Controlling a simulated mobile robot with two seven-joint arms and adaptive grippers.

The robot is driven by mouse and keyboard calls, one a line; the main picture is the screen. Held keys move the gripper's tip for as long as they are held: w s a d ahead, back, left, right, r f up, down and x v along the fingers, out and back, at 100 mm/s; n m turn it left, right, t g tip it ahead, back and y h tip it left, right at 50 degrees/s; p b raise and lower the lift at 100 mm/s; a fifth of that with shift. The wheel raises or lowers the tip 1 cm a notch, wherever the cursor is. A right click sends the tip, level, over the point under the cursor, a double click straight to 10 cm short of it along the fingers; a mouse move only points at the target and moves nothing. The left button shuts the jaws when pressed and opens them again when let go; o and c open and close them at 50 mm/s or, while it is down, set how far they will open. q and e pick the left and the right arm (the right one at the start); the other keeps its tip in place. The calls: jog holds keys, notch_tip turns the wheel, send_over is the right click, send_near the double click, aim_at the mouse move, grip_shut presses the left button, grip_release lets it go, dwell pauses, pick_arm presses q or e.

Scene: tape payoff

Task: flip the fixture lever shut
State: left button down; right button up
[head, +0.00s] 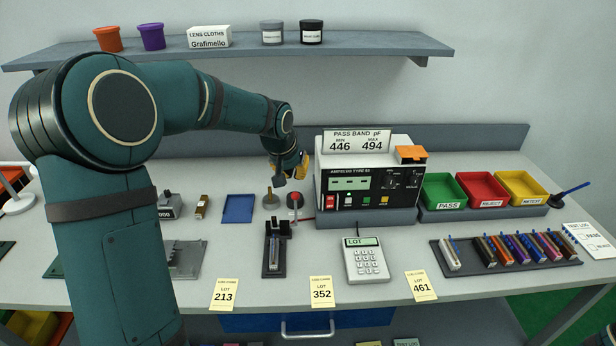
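The fixture (273,262) is a dark block on the table's front middle, with a narrow light-and-dark piece lying along it. A lever with a red knob (294,200) stands upright at its back right. My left gripper (292,175) hangs above and behind the red knob, apart from it in the picture. Its fingers look spread, one dark and one with yellow showing, with nothing seen between them. A brass-coloured post with a round base (270,200) stands just left of the lever.
A tester (362,185) with a display stands close right of the lever. A keypad (366,260) and yellow lot cards (321,291) lie near the front edge. Green, red and yellow bins (482,188) and a rack of coloured pieces (452,269) are at right. A shelf (240,48) hangs above.

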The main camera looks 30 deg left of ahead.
pick_arm(q)
jog(key=shift+w+a+r, duration=0.15)
jog(key=shift+r, duration=0.1)
jog(key=b+x, duration=0.1)
jog(key=x, duration=0.9)
dwell(0.5)
